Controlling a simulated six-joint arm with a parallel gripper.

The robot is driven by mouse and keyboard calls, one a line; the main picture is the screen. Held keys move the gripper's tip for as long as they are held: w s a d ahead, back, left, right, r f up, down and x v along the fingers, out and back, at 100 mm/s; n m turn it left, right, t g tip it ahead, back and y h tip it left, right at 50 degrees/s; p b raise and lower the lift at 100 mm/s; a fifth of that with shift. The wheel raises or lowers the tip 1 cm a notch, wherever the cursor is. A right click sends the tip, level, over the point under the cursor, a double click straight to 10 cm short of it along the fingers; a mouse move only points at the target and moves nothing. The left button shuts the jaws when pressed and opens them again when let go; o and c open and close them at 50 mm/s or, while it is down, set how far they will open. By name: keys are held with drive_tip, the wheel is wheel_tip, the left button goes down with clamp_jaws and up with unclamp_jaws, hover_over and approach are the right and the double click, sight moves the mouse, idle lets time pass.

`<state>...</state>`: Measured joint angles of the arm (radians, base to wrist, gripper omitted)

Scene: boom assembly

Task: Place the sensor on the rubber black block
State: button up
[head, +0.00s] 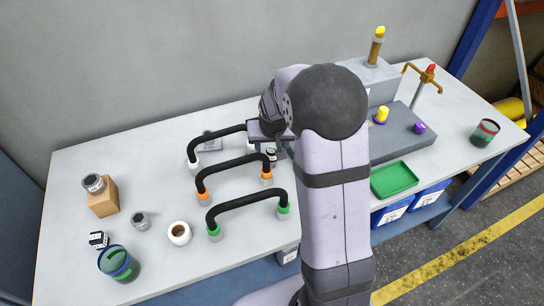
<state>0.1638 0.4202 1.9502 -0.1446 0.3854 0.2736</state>
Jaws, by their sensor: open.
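I cannot tell for sure which object is the sensor. A small grey cylinder with a dark top (141,221) lies on the table at the left, and a similar grey cylinder (93,183) sits on a brown box (103,200). A small black cube with white markings (98,240) stands near the front left; I cannot tell if it is the rubber black block. My gripper (272,158) is open over the middle of the table, close to the hose ends. My own arm hides much of its jaws and the table behind it.
Three black hoses with white, orange (235,167) and green ends arch over the middle. A white roll (179,233) and a blue-green cup (118,263) stand at left. A green tray (394,179), grey block (405,135) and red-green cup (484,133) are at right. The back left is clear.

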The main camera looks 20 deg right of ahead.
drive_tip(key=shift+p+x, duration=1.3)
drive_tip(key=shift+x, duration=2.1)
drive_tip(key=shift+d, duration=0.15)
drive_tip(key=shift+c, duration=0.6)
clamp_jaws()
drive_tip(key=shift+r, duration=0.15)
wheel_tip(320, 180, up, 10)
drive_tip(key=shift+f+b, duration=0.15)
drive_tip(key=shift+b, duration=1)
drive_tip(key=shift+w, duration=0.2)
